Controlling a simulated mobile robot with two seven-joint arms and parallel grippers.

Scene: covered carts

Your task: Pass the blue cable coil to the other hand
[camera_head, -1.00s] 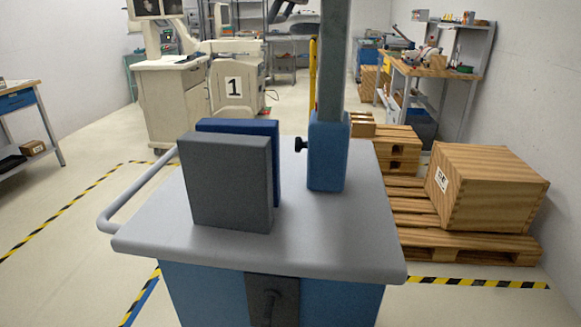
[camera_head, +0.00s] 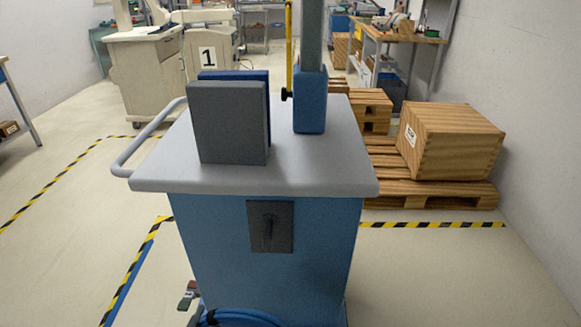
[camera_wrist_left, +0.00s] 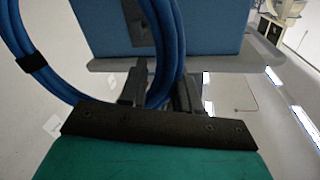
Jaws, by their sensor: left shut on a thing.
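The blue cable coil (camera_head: 242,317) shows at the bottom edge of the head view, in front of the cart, mostly cut off. In the left wrist view the coil (camera_wrist_left: 168,40) fills the left and upper middle, with a black tie (camera_wrist_left: 32,62) around it. My left gripper (camera_wrist_left: 160,82) is shut on the coil, its dark fingers on either side of the cable. In the head view only small dark parts by the coil show near the bottom edge, hard to make out. My right gripper is in neither view.
The blue cart (camera_head: 215,240) stands close in front, with a grey top (camera_head: 310,170), a handle at left and a dark front plate (camera_head: 270,227). Grey and blue panels (camera_head: 228,122) stand on top. A wooden crate (camera_head: 450,142) sits on pallets at right. Floor at left is open.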

